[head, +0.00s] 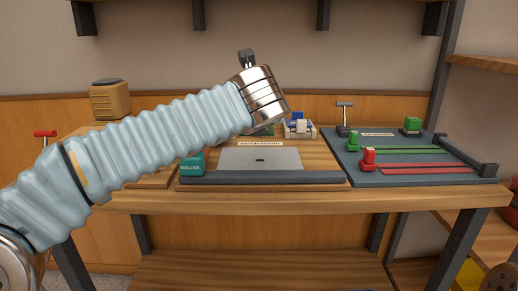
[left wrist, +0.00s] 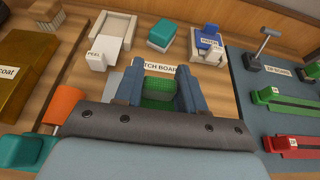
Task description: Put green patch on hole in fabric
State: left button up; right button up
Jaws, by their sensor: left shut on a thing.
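My left gripper (left wrist: 160,88) is shut on the green patch (left wrist: 159,86), which shows between its two blue fingers in the left wrist view. In the head view the wrist hides most of this gripper, behind the patch board. The grey fabric (head: 230,158) lies flat on the patch board (head: 315,158), with a small dark hole (head: 260,160) near its middle. In the left wrist view the gripper body hides most of the fabric and the hole. The patch appears beyond the fabric, but its height above the board is unclear. My right gripper is not in view.
A teal roller block (head: 192,164) stands left of the fabric. The blue and white press (head: 298,126) stands behind the board, with a white peel holder (left wrist: 112,38) and teal block (left wrist: 162,36) nearby. A dark zip board (head: 340,160) with red and green sliders lies right.

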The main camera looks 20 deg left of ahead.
aim_at(260, 154)
pick_arm(q)
jog(key=w+f, duration=0.1)
jog(key=f, duration=0.1)
jog(key=w+f, duration=0.1)
jog(key=shift+w+a+f+b, duration=0.15)
jog(key=shift+w+f+b, duration=0.2)
jog(key=shift+w, duration=0.05)
jog(key=f, duration=0.1)
jog(key=w+f+b, duration=0.1)
jog(key=f, duration=0.2)
jog(key=shift+w+a+b, duration=0.1)
jog(key=shift+w+b, duration=0.15)
jog(key=shift+b, duration=0.1)
jog(key=shift+f, duration=0.35)
jog(key=shift+f, duration=0.15)
jog(key=o, duration=1)
